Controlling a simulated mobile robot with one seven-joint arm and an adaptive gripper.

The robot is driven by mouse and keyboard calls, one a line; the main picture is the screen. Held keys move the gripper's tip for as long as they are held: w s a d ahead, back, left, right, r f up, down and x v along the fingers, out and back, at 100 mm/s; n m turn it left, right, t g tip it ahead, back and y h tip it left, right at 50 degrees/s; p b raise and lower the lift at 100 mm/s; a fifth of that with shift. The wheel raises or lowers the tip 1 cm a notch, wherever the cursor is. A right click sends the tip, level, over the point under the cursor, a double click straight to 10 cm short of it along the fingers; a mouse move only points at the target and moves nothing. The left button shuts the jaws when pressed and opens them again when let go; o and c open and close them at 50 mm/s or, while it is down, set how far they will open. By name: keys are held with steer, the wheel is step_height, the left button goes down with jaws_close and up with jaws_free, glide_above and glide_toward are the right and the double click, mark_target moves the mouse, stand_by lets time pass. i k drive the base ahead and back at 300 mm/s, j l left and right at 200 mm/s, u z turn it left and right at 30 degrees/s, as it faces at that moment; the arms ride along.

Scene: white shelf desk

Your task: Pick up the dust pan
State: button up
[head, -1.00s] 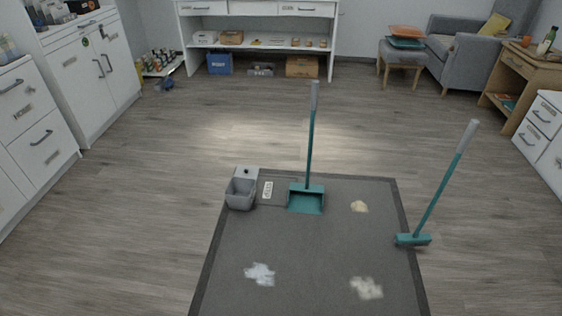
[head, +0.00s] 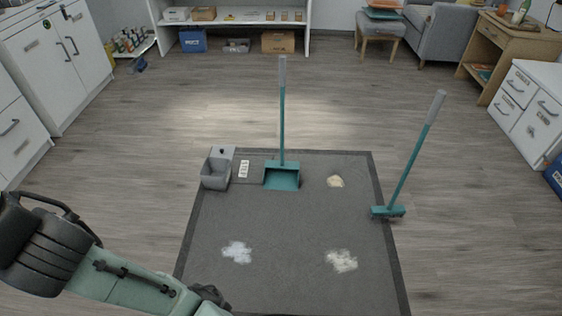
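The dust pan (head: 283,176) is teal, with a long upright handle that ends in a grey grip (head: 282,72). It stands near the far edge of the dark grey mat (head: 285,232), its open side facing me. My arm comes in at the lower left of the head view, well short of the dust pan. Its end runs off the bottom edge, so my gripper's fingers do not show. Nothing touches the dust pan.
A teal broom (head: 417,155) stands tilted at the mat's right edge. A grey bin (head: 215,174) stands left of the dust pan. Pale piles (head: 341,260) lie on the mat. White cabinets (head: 62,60) line the left. Wooden floor around the mat is clear.

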mark_target(283, 176)
steer(key=i+l+u, duration=0.15)
steer(key=l, duration=0.25)
steer(key=i+l+u, duration=0.15)
steer(key=i+l, duration=0.15)
steer(key=i+l+u, duration=0.15)
steer(key=l, duration=0.4)
steer(key=i+l+u, duration=0.2)
steer(key=l, duration=0.25)
steer(key=i+l+u, duration=0.15)
steer(key=l, duration=0.35)
steer(key=l+u, duration=0.15)
steer(key=l, duration=0.35)
steer(key=i+l+u, duration=0.15)
steer(key=l, duration=0.35)
steer(key=i, duration=0.3)
